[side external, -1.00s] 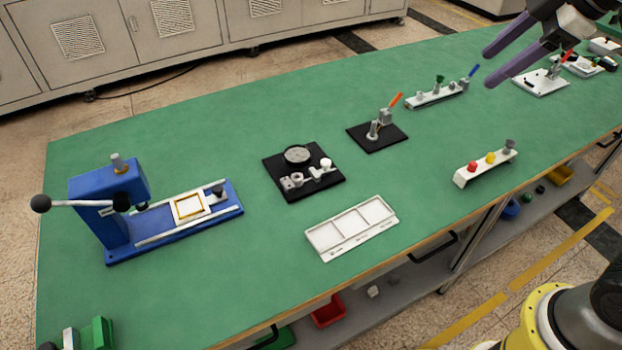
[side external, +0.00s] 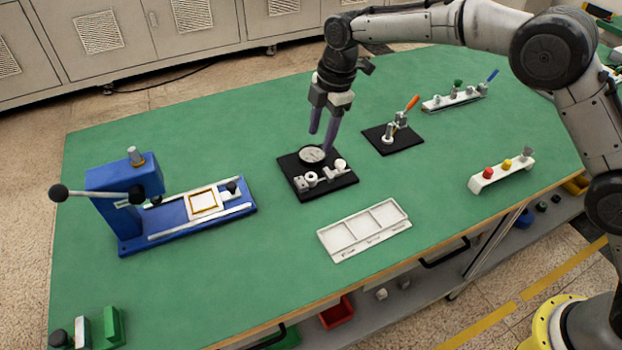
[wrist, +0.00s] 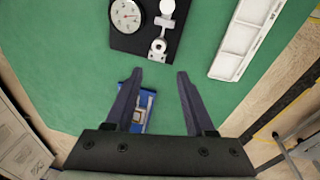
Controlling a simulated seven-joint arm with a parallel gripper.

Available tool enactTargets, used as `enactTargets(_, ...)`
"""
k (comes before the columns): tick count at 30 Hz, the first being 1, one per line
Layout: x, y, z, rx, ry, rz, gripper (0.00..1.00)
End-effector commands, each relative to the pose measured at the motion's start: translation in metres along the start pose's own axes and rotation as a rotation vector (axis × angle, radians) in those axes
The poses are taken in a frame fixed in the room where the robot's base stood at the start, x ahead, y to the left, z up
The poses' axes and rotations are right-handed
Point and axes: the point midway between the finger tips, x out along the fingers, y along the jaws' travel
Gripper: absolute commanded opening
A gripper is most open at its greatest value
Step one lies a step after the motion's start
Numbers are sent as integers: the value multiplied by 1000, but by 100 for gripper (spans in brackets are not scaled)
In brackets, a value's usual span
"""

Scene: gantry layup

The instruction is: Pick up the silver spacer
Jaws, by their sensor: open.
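I cannot tell for certain which part is the silver spacer. Small silver-grey parts (side external: 318,178) sit beside a round dial gauge (side external: 312,155) on a black plate (side external: 345,182) in mid-table. The wrist view shows the gauge (wrist: 127,14) and a silver-grey part (wrist: 158,46) on that plate near its top edge. My gripper (side external: 322,138) points down above the back of the plate, its fingers apart. In the wrist view my gripper (wrist: 160,73) is open, with nothing between its fingers.
A white compartment tray (side external: 365,230) lies in front of the plate. A blue press (side external: 125,200) stands at left. A black fixture with an orange handle (side external: 410,104) and two racks, one with red and yellow knobs (side external: 487,174), stand at right. Green mat between is clear.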

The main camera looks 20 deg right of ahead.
Motion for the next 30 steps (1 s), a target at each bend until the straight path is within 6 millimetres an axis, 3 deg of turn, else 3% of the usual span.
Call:
enactTargets(12,68,-2,-2,-3,0,-5,55)
enactTargets(20,88,-1,-1,-3,0,-3,55)
enactTargets(30,131,2,5,-4,0,-4,55)
